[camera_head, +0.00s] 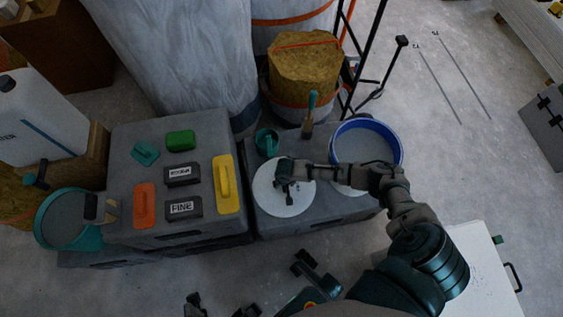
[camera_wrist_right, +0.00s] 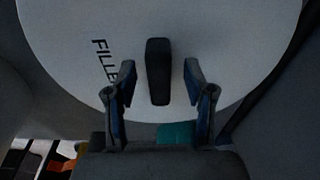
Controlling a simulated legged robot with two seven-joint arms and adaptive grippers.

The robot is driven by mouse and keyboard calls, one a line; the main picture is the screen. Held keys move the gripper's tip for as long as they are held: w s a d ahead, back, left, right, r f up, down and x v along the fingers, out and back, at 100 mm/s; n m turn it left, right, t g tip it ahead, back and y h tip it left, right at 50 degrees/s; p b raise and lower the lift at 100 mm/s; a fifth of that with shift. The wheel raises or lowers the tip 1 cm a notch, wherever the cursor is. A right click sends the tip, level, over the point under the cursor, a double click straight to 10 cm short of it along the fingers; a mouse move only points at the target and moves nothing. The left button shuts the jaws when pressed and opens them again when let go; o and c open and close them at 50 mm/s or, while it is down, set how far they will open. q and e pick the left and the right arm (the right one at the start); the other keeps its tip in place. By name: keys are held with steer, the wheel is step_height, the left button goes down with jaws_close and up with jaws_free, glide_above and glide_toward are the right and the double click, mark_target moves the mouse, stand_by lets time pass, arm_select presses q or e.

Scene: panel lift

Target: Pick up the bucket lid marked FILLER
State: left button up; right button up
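The white round bucket lid (camera_head: 272,202) lies on the grey block at the middle in the head view. In the right wrist view the lid (camera_wrist_right: 230,50) fills the upper part, with FILLER lettering partly visible and a dark upright handle (camera_wrist_right: 158,70) at its middle. My right gripper (camera_wrist_right: 155,85) has its two fingers apart, one on each side of the handle, with a gap on both sides. In the head view my right gripper (camera_head: 288,180) is over the lid and hides its handle. My left gripper (camera_head: 222,308) is low at the bottom edge, small and dark.
The left grey block (camera_head: 125,170) holds sanding blocks and a yellow float (camera_head: 226,184).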

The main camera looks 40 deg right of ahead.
steer(key=shift+d, duration=0.15)
steer(key=shift+c, duration=0.5)
jaws_close()
steer(key=shift+s+r, duration=0.1)
steer(key=shift+r, duration=0.05)
